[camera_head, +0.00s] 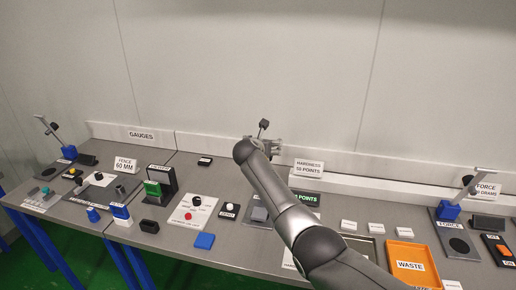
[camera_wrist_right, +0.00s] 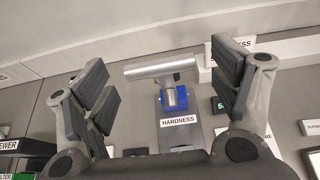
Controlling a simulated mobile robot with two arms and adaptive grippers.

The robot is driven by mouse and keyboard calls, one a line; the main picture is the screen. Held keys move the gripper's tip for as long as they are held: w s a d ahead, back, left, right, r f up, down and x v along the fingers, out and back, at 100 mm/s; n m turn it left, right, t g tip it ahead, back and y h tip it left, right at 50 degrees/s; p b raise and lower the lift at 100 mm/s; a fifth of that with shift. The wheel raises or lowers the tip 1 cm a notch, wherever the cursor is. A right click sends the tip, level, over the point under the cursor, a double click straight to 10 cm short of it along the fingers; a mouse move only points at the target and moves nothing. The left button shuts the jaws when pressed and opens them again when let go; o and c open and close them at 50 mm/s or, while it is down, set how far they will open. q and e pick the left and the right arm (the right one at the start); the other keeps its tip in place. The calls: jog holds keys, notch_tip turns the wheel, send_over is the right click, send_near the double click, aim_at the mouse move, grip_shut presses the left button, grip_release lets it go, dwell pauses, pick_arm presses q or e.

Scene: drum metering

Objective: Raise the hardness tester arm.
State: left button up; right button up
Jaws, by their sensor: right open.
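The hardness tester shows in the right wrist view, with a plate labelled HARDNESS (camera_wrist_right: 179,121), a blue base (camera_wrist_right: 183,101) and a short grey post. Its arm shows as a silver crossbar (camera_wrist_right: 160,68) above the post. My right gripper (camera_wrist_right: 165,85) is open, its fingers on either side of the crossbar. The bar's left end looks close to the left finger; contact cannot be told. In the head view my right gripper (camera_head: 265,145) is over the back of the table, and my arm hides most of the tester. My left gripper is not in view.
A HARDNESS 50 POINTS sign (camera_head: 308,168) and a green-lettered display (camera_head: 306,198) are right of the gripper. A force tester (camera_head: 449,211) stands further right, near an orange WASTE tray (camera_head: 432,270). A low ledge (camera_head: 225,143) and wall run behind.

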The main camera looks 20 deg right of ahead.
jog(key=v, duration=0.8)
jog(key=shift+s+a, duration=0.15)
jog(key=shift+s, duration=0.15)
jog(key=shift+r, duration=0.1)
